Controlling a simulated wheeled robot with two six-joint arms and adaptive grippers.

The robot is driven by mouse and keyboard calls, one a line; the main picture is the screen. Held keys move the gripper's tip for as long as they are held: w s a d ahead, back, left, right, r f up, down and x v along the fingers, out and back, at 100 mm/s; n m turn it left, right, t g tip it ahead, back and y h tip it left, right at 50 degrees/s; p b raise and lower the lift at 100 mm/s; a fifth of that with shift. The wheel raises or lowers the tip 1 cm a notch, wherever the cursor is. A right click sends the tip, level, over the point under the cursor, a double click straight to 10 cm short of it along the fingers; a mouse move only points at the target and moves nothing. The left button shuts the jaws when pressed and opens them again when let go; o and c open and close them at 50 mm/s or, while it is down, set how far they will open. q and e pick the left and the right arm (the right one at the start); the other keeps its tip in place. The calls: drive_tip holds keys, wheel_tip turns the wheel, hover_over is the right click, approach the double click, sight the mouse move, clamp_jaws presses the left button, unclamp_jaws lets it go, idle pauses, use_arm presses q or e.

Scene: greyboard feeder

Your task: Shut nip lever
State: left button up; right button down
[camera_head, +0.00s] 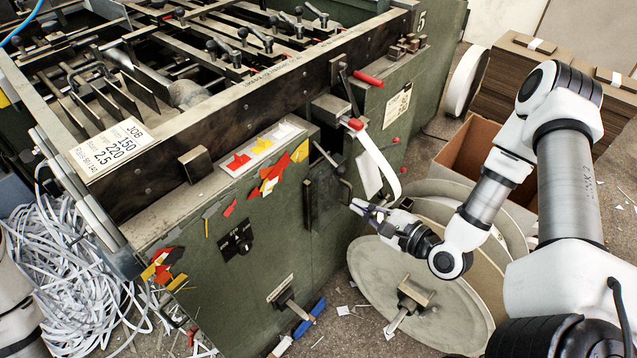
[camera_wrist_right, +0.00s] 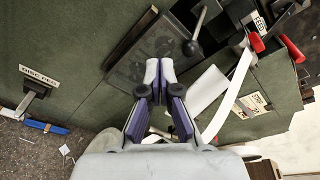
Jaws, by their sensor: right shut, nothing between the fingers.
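On the green machine's end (camera_head: 270,200), a red-tipped lever (camera_head: 369,78) sticks out to the right near the top. A second red-tipped handle (camera_head: 355,124) is just below it, by a grey block (camera_head: 330,106). Both red ends show in the right wrist view, one (camera_wrist_right: 257,42) beside the other (camera_wrist_right: 292,48). No readable label tells which is the nip lever. My right gripper (camera_head: 358,207) is shut and empty, below both red ends and apart from them. Its closed fingers (camera_wrist_right: 159,68) are before a dark panel (camera_wrist_right: 150,58). My left gripper is out of view.
A white strip (camera_head: 376,150) curves down from the block, close above my right gripper. A black-knobbed lever (camera_wrist_right: 192,48) is just beyond the fingertips. A large grey disc (camera_head: 450,315) stands below. An open cardboard box (camera_head: 480,150) is behind my right arm.

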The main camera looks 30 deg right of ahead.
drive_tip(key=d+f+m+t+h+b, duration=0.1)
drive_tip(key=d+m+t+h+b, duration=0.1)
drive_tip(key=d, duration=0.3)
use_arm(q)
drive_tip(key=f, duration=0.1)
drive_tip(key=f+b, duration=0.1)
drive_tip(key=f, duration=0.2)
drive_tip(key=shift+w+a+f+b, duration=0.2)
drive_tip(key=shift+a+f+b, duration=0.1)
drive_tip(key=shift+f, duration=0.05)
use_arm(e)
approach(328, 158)
drive_tip(key=w+d+f, duration=0.2)
drive_tip(key=w+f, duration=0.2)
drive_tip(key=w, duration=0.1)
drive_tip(key=shift+w+f, duration=0.25)
drive_tip(key=shift+w, duration=0.05)
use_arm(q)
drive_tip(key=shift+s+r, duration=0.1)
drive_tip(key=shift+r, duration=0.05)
use_arm(e)
drive_tip(key=shift+r+g, duration=0.15)
drive_tip(key=shift+g, duration=0.15)
